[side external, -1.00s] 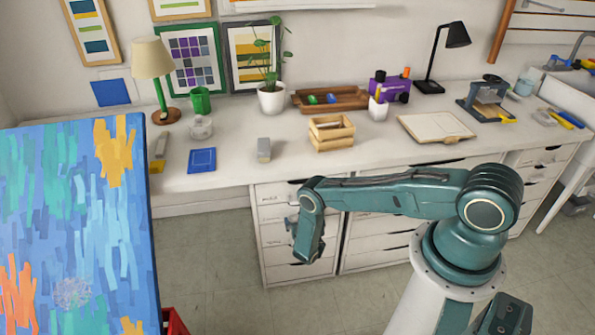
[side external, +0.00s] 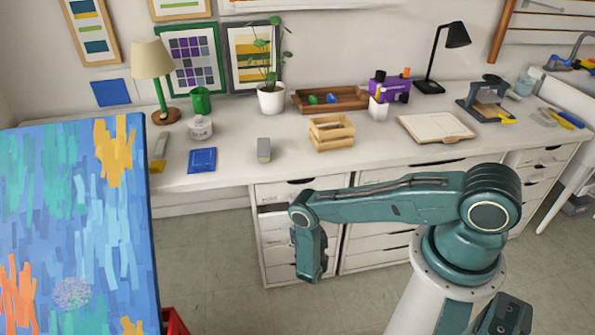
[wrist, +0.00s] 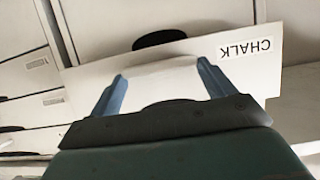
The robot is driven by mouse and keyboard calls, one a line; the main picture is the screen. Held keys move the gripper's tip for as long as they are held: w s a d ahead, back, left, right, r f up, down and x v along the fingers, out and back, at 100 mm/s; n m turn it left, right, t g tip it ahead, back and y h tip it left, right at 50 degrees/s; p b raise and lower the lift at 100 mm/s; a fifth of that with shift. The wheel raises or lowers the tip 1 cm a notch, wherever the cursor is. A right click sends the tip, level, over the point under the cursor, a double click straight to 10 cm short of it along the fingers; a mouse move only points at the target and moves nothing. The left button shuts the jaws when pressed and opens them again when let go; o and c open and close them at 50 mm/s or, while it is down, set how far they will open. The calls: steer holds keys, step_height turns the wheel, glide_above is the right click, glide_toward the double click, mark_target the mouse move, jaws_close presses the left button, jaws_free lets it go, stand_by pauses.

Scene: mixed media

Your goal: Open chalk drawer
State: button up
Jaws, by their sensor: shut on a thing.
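The chalk drawer (side external: 274,223) is in the left drawer unit under the desk. In the wrist view its pale front (wrist: 85,88) carries a CHALK label (wrist: 246,48), seen upside down. The drawer stands partly out, with a dark gap along its top in the side view. My gripper (side external: 297,237) is at the drawer front, partly hidden by my own wrist. In the wrist view my gripper (wrist: 160,70) has its two blue-grey fingers against the drawer front, shut on its handle. The handle itself is hard to make out, and the drawer's contents are not visible.
The other drawers (side external: 380,225) to the right are shut. The desktop (side external: 225,180) above holds a wooden crate (side external: 331,134), a grey block (side external: 263,150) and a blue booklet (side external: 202,160). A large painted canvas (side external: 75,220) stands at left. Floor (side external: 215,255) between is clear.

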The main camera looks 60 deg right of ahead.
steer(key=s+a, duration=0.3)
steer(key=shift+f, duration=0.1)
steer(key=o, duration=1.3)
steer(key=v, duration=1.3)
steer(key=shift+s+a, duration=0.25)
steer(key=shift+s, duration=0.05)
